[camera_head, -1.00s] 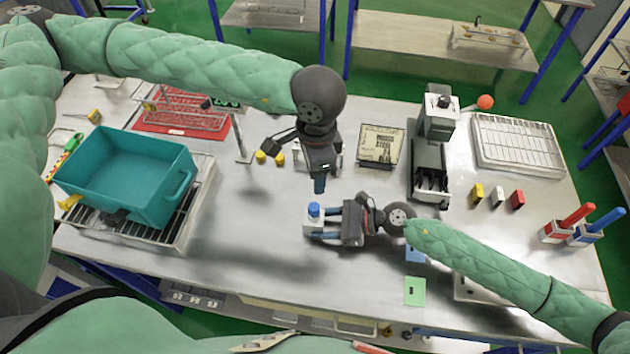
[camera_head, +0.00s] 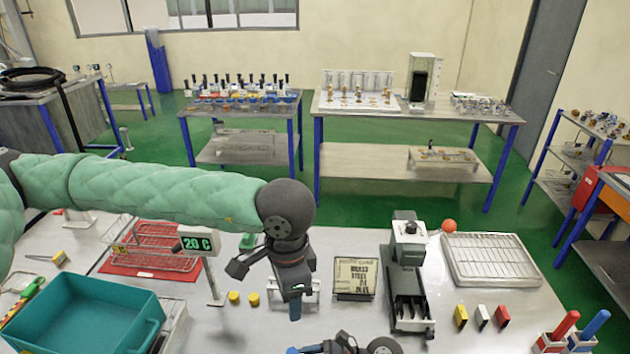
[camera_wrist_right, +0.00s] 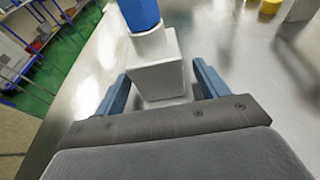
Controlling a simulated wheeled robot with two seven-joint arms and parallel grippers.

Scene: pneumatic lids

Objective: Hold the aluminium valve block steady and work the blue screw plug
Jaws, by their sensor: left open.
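In the right wrist view the pale aluminium valve block (camera_wrist_right: 155,68) stands on the bench with the blue screw plug (camera_wrist_right: 139,13) on top, its upper end cut off by the frame edge. My right gripper (camera_wrist_right: 160,82) has a finger on either side of the block. A narrow gap shows between the block and the right-hand finger, so it looks open around the block. My left gripper (camera_head: 294,309) is open, pointing down over the bench.
A teal bin (camera_head: 80,312) stands at the left, near a red rack (camera_head: 155,250) and a 20 C display (camera_head: 198,241). Two yellow caps (camera_head: 243,298), a printed sign (camera_head: 354,278) and a grey machine (camera_head: 408,280) surround the left gripper. A wire tray (camera_head: 490,260) lies at right.

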